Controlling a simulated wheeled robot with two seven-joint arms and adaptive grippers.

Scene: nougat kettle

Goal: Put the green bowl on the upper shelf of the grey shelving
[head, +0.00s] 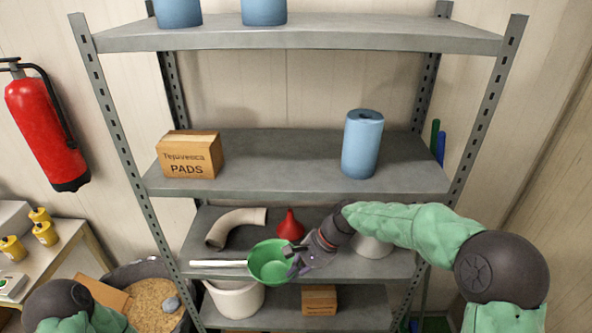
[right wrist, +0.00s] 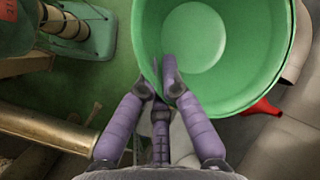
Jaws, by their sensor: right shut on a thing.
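My right gripper (head: 294,268) comes from the right and is shut on the bowl's right rim. In the right wrist view the purple fingers (right wrist: 170,80) pinch the near wall of the bowl (right wrist: 215,80), and its inside looks empty. The shelving's top board (head: 300,38) carries blue rolls, and the board below (head: 280,165) has bare space in its middle. My left gripper is out of view; only part of my left arm shows at bottom left.
The board below the top holds a PADS box (head: 188,155) and a blue roll (head: 362,145). Behind the bowl are the pipe elbow (head: 235,225), a red funnel (head: 291,224) and a white pipe (head: 218,263). A fire extinguisher (head: 45,130) hangs at left.

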